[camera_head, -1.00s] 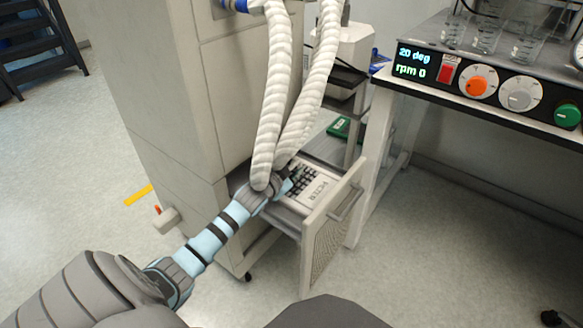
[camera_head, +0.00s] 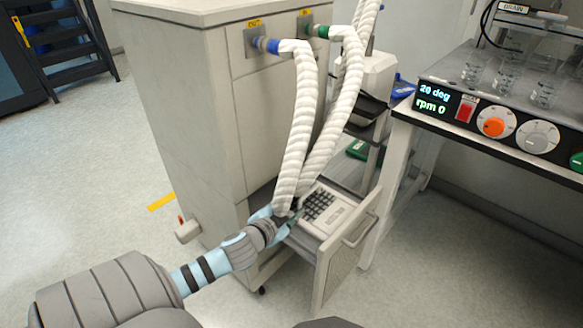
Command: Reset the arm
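My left gripper (camera_head: 289,216) reaches in from the lower left, at the low end of the white ribbed hoses in the picture. Its light-blue fingers look spread apart; the hoses overlap its tip area, and I cannot tell whether they touch. It shows in front of the open drawer (camera_head: 338,262), which holds a keyboard-like panel (camera_head: 326,209). My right gripper is not in view.
The hoses (camera_head: 303,125) hang from blue and green fittings on the beige cabinet (camera_head: 190,90). A bench at right carries a control panel (camera_head: 490,122) with knobs and several glass beakers (camera_head: 507,78).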

